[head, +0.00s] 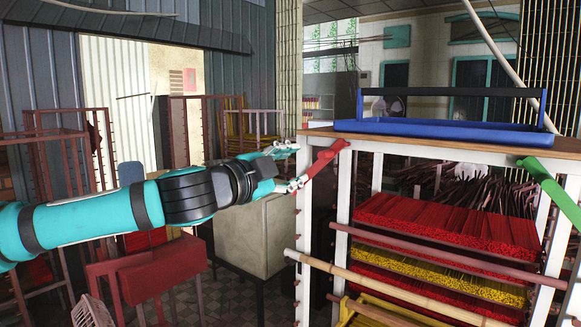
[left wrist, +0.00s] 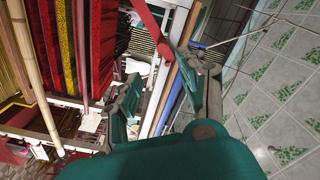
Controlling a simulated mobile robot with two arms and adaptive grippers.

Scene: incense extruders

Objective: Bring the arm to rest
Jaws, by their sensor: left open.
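My left arm (head: 110,215) reaches in from the left in the head view, stretched out roughly level. Its gripper (head: 293,166) is open beside the left front corner of the wooden-topped rack (head: 445,146). A red handle-like part (head: 325,160) sticks out from that corner, close to the fingers. In the left wrist view the fingers (left wrist: 160,62) are spread with nothing held between them. The red part (left wrist: 150,18) shows beyond them there; I cannot tell whether it touches a finger. My right gripper is in neither view.
A blue tray (head: 445,131) with a dark handle bar stands on the rack. Red (head: 440,222) and yellow incense bundles fill its shelves, with poles (head: 400,284) across the front. A green handle-like part (head: 548,184) projects at right. Red furniture (head: 148,268) stands below my arm.

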